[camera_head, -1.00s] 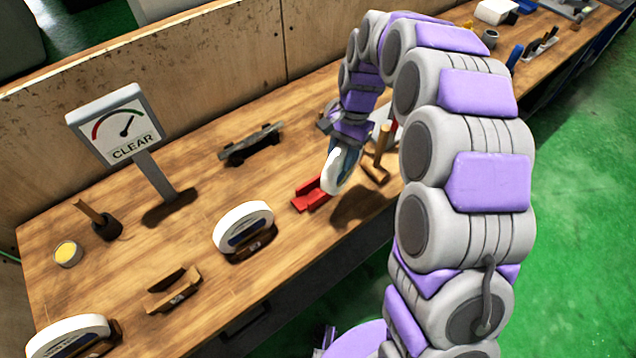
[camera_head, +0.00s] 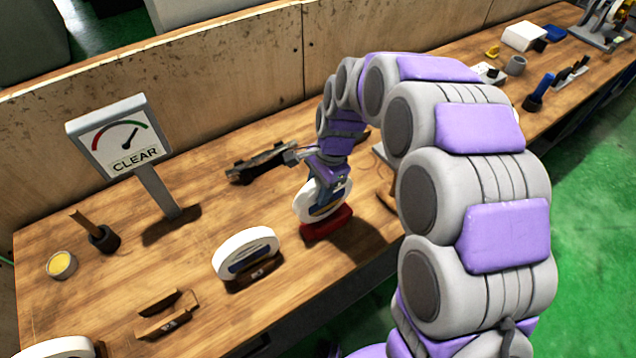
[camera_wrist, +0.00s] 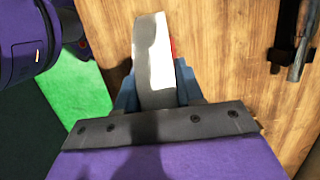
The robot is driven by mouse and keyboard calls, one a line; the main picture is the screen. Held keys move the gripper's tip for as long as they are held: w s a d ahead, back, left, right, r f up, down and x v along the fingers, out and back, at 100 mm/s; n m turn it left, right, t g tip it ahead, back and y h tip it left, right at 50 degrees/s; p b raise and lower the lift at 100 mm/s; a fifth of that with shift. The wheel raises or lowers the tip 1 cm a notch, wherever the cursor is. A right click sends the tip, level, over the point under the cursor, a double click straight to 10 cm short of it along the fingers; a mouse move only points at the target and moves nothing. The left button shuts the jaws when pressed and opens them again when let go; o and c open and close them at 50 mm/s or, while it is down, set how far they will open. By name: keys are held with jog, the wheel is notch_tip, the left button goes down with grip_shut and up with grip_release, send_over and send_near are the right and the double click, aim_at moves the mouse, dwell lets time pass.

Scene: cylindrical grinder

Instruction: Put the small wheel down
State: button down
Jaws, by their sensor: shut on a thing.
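The small wheel (camera_head: 312,205) is a white disc with a dark blue and white label, held upright on its edge. My gripper (camera_head: 326,190) is shut on its upper part. In the wrist view the wheel (camera_wrist: 152,60) shows edge-on between the jaws of my gripper (camera_wrist: 158,92). A red cradle (camera_head: 326,224) stands on the bench directly under the wheel. The wheel's lower edge is at or just above the cradle; I cannot tell whether they touch. A bit of red (camera_wrist: 172,47) shows behind the wheel in the wrist view.
A larger white wheel (camera_head: 246,250) stands in a brown cradle to the left. An empty wooden cradle (camera_head: 166,318) is nearer the front.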

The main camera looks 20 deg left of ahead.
jog(key=shift+s+d+f, duration=0.15)
jog(key=shift+d+f, duration=0.25)
jog(key=shift+d, duration=0.1)
jog(key=f, duration=0.1)
jog(key=d+f+b, duration=0.1)
jog(key=shift+w+f, duration=0.3)
jog(key=shift+f, duration=0.05)
jog(key=shift+a+f, duration=0.2)
jog(key=shift+f, duration=0.1)
jog(key=shift+a+f, duration=0.15)
jog(key=shift+a, duration=0.3)
jog(key=c, duration=1.2)
grip_release()
jog(key=shift+s+a, duration=0.1)
jog(key=shift+a, duration=0.05)
jog(key=o, duration=0.5)
jog(key=shift+d, duration=0.5)
